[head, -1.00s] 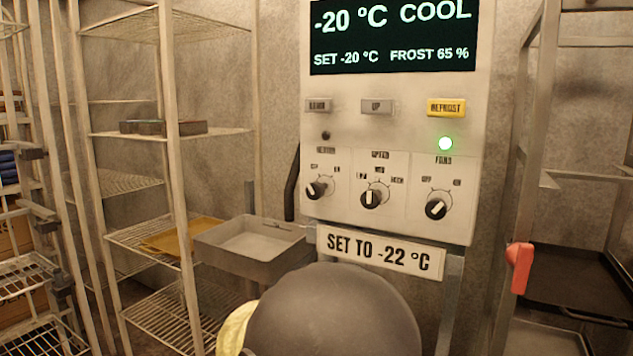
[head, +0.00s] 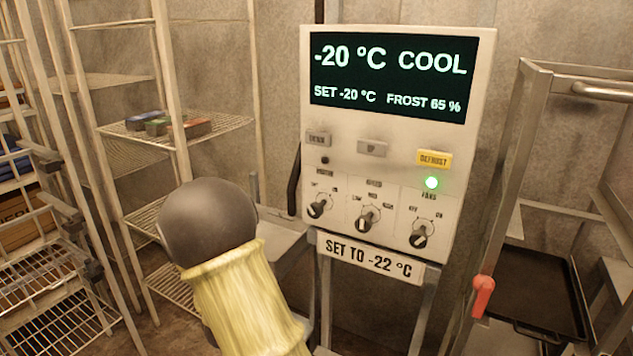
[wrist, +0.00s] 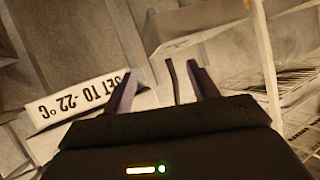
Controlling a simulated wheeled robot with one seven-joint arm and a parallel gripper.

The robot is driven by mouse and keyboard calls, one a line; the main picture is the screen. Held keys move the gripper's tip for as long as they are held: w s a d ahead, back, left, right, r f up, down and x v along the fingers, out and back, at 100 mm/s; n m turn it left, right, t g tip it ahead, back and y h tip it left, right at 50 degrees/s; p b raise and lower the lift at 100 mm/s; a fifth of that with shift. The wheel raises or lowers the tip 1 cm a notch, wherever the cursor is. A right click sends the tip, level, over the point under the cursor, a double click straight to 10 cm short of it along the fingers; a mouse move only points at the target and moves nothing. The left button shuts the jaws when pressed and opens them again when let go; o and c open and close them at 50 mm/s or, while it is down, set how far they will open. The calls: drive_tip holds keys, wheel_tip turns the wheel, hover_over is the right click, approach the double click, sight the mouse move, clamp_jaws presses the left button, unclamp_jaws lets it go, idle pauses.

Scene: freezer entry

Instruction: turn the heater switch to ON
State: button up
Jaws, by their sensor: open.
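The white control panel (head: 385,165) stands upright in the head view, its screen reading -20 °C COOL and FROST 65 %. Three dark rotary knobs sit in a row below. The left knob (head: 320,206) is probably the heater switch; its small label is too blurred to read surely, and so is its setting. The middle knob (head: 367,219) and the right knob (head: 422,235), under FANS, are beside it. My gripper (wrist: 165,80) is open and empty in the wrist view, near the upside-down SET TO sign. My arm hides its place in the head view. No knob shows between the fingers.
The SET TO -22 °C sign (head: 370,258) hangs under the panel. A grey tray (head: 282,240) is below left, partly hidden by my arm. Wire shelves (head: 205,128) stand at left. A metal rack with a red handle (head: 483,296) stands at right. Space before the panel looks clear.

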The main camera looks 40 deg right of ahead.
sight(314, 212)
drive_tip(key=s+d+r+m+g+h+p, duration=0.1)
drive_tip(key=d+r+h+p, duration=0.2)
drive_tip(key=r, duration=0.3)
drive_tip(key=s+d+r+m+g+h+p, duration=0.1)
drive_tip(key=s+d+r+m+h+p, duration=0.1)
drive_tip(key=r, duration=0.5)
drive_tip(key=d+h+p, duration=0.1)
drive_tip(key=h+p, duration=0.1)
drive_tip(key=p, duration=0.1)
drive_tip(key=shift+s+r+m+h+p, duration=0.3)
drive_tip(key=shift+h+p, duration=0.1)
drive_tip(key=p+x, duration=0.4)
drive_tip(key=x, duration=1.3)
drive_tip(key=shift+d+p, duration=0.2)
drive_tip(key=shift+p, duration=0.1)
drive_tip(key=c, duration=1)
drive_tip(key=shift+f, duration=0.1)
